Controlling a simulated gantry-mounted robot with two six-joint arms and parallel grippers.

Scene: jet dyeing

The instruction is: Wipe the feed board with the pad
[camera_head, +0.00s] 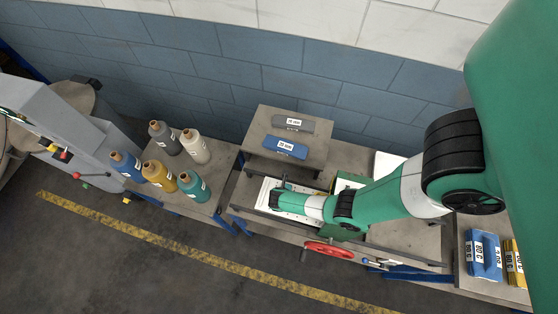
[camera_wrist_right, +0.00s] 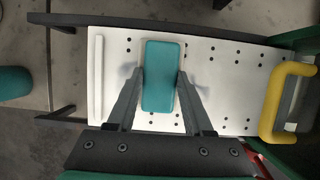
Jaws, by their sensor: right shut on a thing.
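The feed board (camera_wrist_right: 215,72) is a white plate with rows of dark holes, and faint grey smudges show on it beside the pad. Its left part also shows in the head view (camera_head: 266,194). The teal pad (camera_wrist_right: 159,88) is between the two fingers of my right gripper (camera_wrist_right: 158,76), which is shut on it. The pad is over the board; I cannot tell whether it touches. In the head view my right arm reaches in from the right and hides the pad and much of the board. My left gripper is not in view.
A yellow handle (camera_wrist_right: 284,100) stands at the board's right end. A raised shelf (camera_head: 262,142) with a blue block (camera_head: 286,147) and a grey block (camera_head: 293,123) is behind. Several bottles (camera_head: 158,176) stand on the left table.

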